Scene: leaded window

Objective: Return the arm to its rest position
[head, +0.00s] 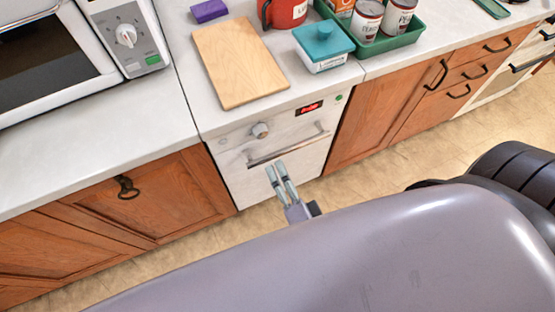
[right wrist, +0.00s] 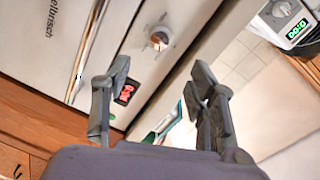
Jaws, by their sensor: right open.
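My right gripper (head: 276,168) hangs in front of the white built-in appliance (head: 237,182), near its bar handle (head: 288,146). Its two fingers are apart, with nothing between them. In the right wrist view the open fingers (right wrist: 160,78) frame the appliance's knob (right wrist: 159,40) and red display (right wrist: 124,93). The appliance door looks shut. I cannot tell from these views whether the fingers touch the handle. My own grey arm link (head: 340,250) covers the lower part of the head view. My left gripper is not in view.
On the counter are a microwave (head: 60,50), a wooden board (head: 238,62), a teal-lidded container (head: 323,45), a red pot (head: 287,12) and a green tray (head: 376,46) with cans. Wooden cabinets (head: 150,207) flank the appliance. Bare floor (head: 395,165) lies in front.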

